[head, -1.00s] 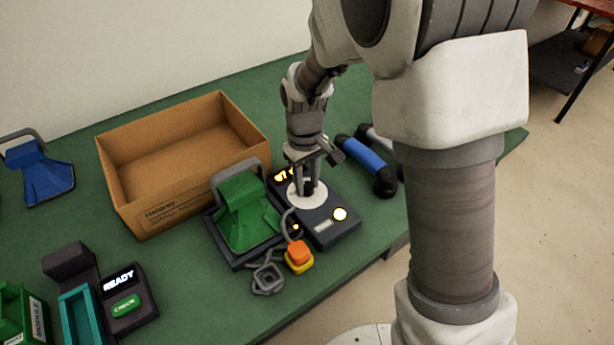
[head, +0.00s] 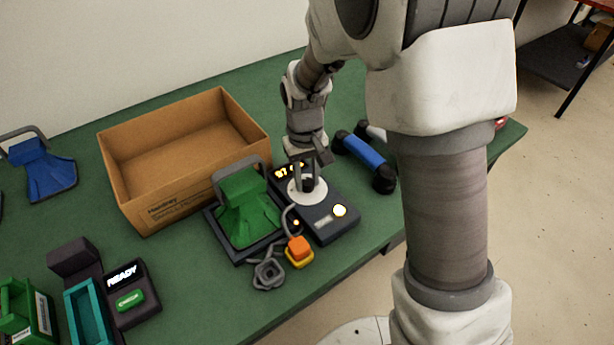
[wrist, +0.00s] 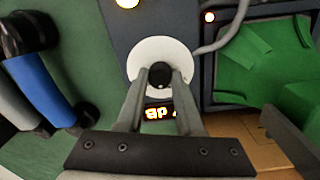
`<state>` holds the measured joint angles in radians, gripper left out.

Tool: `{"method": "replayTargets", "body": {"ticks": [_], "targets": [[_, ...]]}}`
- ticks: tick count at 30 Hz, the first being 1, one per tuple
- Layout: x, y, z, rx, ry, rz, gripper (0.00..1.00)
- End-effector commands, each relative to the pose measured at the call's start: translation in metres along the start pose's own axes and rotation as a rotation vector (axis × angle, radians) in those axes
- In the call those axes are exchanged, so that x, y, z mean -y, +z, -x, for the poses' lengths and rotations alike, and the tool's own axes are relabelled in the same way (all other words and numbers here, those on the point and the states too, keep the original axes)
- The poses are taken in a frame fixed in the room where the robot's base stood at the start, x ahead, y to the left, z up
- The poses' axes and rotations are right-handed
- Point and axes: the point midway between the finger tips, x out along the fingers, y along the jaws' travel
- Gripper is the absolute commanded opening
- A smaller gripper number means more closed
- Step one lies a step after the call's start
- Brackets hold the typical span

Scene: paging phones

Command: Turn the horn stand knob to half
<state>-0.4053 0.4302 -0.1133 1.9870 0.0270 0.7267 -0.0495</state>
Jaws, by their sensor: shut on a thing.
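The horn stand is a dark box with a green horn (head: 243,207) on its left part; the horn also shows at the right of the wrist view (wrist: 262,65). On the dark panel (head: 332,228) beside it is a white round dial (head: 296,193) with a black knob (wrist: 160,74) at its centre. My gripper (wrist: 160,82) is shut on the knob from above; the fingers sit on either side of it. A lit orange display (head: 288,171) lies behind the dial, partly hidden by my gripper; its digits are hard to read.
A cardboard box (head: 147,198) stands behind and left of the horn. A blue-handled bar (head: 364,152) lies to the right. An orange button on a yellow base (head: 299,250) and a coiled grey cable (head: 268,274) lie in front. A unit reading READY (head: 129,292) stands front left.

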Motion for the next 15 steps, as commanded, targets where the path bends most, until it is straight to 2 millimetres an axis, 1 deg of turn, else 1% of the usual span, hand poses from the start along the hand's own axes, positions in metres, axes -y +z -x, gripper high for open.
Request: {"method": "replayTargets", "body": {"ticks": [1,5,6,15], "targets": [[-0.0003,-0.001,0.001,-0.004,0.0,0.0,0.39],[-0.0003,-0.0008,0.0008,-0.003,0.0,0.0,0.62],[-0.0002,-0.0007,0.0007,-0.003,0.0,0.0,0.66],[-0.0001,-0.0004,0.0023,-0.001,0.0,0.001,0.66]]}}
